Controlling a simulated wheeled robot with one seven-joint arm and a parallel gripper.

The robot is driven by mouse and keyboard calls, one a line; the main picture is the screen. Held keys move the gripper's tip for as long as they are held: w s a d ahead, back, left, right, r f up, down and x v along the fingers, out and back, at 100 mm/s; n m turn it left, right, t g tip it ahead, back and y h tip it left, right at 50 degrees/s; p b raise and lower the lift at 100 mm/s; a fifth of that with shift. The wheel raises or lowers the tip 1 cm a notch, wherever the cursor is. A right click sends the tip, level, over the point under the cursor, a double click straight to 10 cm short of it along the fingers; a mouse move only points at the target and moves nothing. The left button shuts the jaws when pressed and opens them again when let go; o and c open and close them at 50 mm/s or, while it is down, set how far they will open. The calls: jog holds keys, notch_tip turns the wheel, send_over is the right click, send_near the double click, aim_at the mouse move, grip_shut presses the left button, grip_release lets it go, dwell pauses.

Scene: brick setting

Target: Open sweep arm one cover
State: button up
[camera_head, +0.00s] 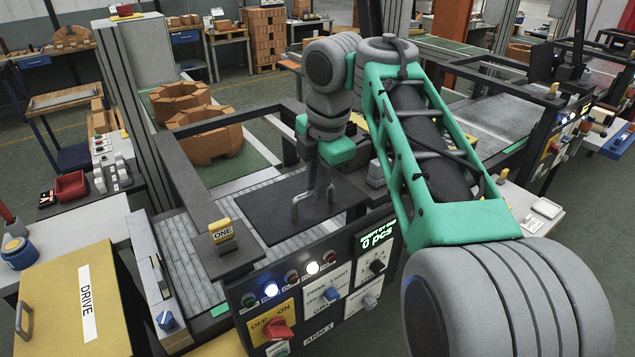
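A small yellow block marked "ONE" (222,231) stands on a dark housing (228,254) at the near left corner of the conveyor frame. I cannot tell which part is the cover or whether any cover is open. My gripper (314,208) points down over the dark mat (270,217) on the conveyor, right of and beyond the "ONE" block. Its two grey fingers look apart, with nothing seen between them. It is clear of the block and housing.
A control panel (325,295) with lit buttons, a red switch (278,328) and a "0 pcs" display (377,237) faces me. A yellow "DRIVE" box (60,305) stands at left. Dark rails (192,188) edge the conveyor. Brick-coloured rings (210,140) lie behind.

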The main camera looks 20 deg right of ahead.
grip_shut()
dwell(0.8)
